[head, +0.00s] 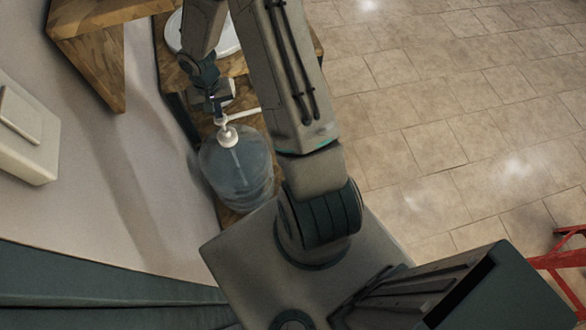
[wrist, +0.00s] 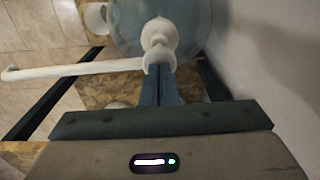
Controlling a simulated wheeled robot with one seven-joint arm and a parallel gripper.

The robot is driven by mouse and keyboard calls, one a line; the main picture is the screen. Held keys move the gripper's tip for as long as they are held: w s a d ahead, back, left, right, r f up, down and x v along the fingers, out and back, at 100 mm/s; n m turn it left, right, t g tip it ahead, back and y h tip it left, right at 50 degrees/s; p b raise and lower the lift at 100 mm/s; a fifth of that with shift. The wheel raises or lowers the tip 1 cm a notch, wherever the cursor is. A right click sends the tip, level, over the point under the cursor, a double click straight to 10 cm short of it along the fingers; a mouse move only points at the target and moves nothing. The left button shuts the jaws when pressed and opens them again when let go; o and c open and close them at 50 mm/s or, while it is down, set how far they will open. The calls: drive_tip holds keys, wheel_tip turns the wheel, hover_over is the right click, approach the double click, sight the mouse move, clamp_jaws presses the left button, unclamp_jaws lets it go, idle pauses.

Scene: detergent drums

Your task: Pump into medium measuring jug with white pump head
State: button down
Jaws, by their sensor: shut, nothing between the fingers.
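A clear blue drum (head: 238,172) stands upright on a wooden surface in the head view; its side also shows at the top of the wrist view (wrist: 190,22). Its white pump head (head: 228,136) has a long spout, which runs left in the wrist view (wrist: 80,69). My gripper (head: 218,112) is shut and empty right at the top of the pump head. In the wrist view its fingertips (wrist: 160,76) meet the pump top; I cannot tell whether they touch it. A pale round item (wrist: 118,105) shows partly below the spout; I cannot tell whether it is the medium jug.
Another white item (wrist: 95,17) is beside the drum in the wrist view. A white round thing (head: 222,38) lies behind my arm. A wall (head: 125,175) is close on the left, with a wooden shelf (head: 95,55) above.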

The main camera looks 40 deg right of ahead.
sight(221, 120)
drive_tip(key=shift+f+b, duration=2.05)
drive_tip(key=shift+f, duration=0.5)
drive_tip(key=shift+r+p, duration=2.1)
drive_tip(key=shift+r, duration=0.95)
drive_tip(key=shift+f, duration=0.15)
drive_tip(key=shift+f+b, duration=2.6)
drive_tip(key=shift+f, duration=0.15)
drive_tip(key=shift+r, duration=0.1)
drive_tip(key=shift+r+p, duration=2)
drive_tip(key=shift+r, duration=0.85)
